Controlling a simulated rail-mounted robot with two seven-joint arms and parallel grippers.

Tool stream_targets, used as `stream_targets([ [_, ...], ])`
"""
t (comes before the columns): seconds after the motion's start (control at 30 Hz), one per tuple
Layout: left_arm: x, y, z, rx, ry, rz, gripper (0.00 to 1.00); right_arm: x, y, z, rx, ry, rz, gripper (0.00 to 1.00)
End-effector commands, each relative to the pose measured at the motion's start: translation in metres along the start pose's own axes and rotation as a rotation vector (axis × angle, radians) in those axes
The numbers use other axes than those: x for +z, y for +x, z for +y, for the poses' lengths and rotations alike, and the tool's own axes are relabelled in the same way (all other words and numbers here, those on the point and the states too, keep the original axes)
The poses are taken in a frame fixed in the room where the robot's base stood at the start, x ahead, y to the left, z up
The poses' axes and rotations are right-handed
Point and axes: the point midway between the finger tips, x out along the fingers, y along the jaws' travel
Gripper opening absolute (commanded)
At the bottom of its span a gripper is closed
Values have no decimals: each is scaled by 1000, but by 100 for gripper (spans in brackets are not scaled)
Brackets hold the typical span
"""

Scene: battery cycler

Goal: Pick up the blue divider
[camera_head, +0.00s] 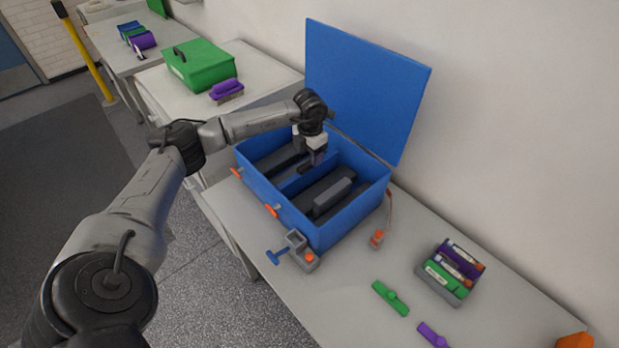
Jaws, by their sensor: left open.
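The blue box (290,225) stands on the table with its blue lid (362,92) raised. What looks like the blue divider (292,184) runs across the inside of the box, between dark inserts. My left gripper (312,166) points down into the box, over or at this divider. Its jaws are open, but they are small here, and I cannot tell whether they touch the divider. The gripper and wrist hide part of the divider and the box's back edge. My right gripper is out of view.
A grey tray (447,291) of purple and green pieces stands right of the box. A green piece (390,298) and a purple one (432,335) lie in front. A green case (199,66) stands behind left. The raised lid stands close to my left wrist.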

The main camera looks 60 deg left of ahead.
Motion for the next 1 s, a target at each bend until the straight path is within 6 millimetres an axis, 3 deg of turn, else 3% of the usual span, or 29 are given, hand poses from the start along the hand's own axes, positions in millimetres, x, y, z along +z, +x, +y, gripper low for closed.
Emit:
stream_targets([
  [0.43, -2, 47, -1, 0, 0, 2, 56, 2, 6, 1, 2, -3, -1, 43],
  [0.7, -2, 51, 0, 0, 0, 1, 56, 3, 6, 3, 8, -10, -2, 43],
  [1.0, -2, 51, 0, 0, 0, 0, 29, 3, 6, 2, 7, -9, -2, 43],
])
